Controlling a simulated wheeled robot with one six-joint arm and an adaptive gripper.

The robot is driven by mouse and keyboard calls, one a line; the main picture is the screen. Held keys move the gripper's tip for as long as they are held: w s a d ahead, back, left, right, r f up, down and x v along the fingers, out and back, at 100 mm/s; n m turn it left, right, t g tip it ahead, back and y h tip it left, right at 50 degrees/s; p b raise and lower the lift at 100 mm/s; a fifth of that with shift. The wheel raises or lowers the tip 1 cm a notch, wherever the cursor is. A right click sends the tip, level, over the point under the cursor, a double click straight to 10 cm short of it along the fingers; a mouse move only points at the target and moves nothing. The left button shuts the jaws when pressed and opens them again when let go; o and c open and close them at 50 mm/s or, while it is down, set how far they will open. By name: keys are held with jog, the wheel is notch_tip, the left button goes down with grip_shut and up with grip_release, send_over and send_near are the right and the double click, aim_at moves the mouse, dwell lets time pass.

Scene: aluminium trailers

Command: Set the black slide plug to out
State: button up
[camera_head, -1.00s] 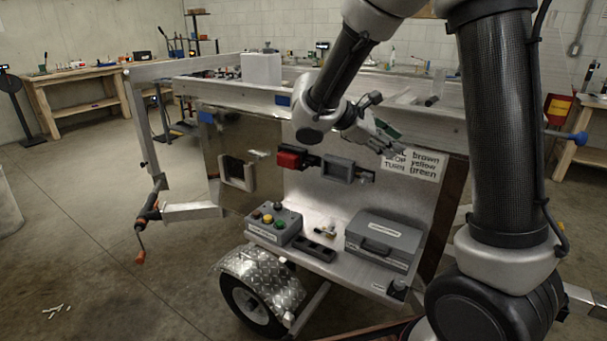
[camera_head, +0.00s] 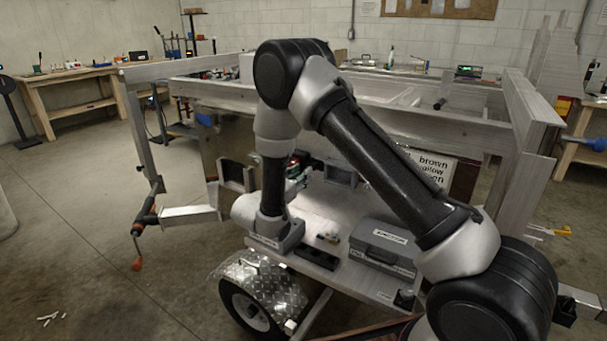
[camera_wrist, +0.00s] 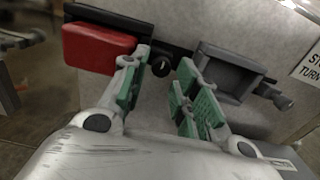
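In the wrist view a round black knob (camera_wrist: 161,66), likely the black slide plug, sits on a dark rail between a red block (camera_wrist: 98,47) and a grey bracket (camera_wrist: 228,72). My gripper (camera_wrist: 160,78) is open, its green-padded fingers on either side of the knob, with a visible gap. I cannot tell how near in depth they are. In the head view my gripper (camera_head: 298,178) is in front of the trailer panel, partly hidden by my arm.
A label sign (camera_head: 436,167) is on the panel at right. The shelf below holds a grey case (camera_head: 385,245) and a black socket block (camera_head: 320,257). A small grey rod-like part (camera_wrist: 275,96) sticks out right of the bracket. A frame rail runs above the panel.

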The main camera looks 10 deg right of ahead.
jog(key=shift+x, duration=1)
grip_shut()
jog(key=shift+s+d, duration=1.2)
jog(key=shift+d, duration=0.05)
grip_release()
jog(key=shift+s, duration=0.1)
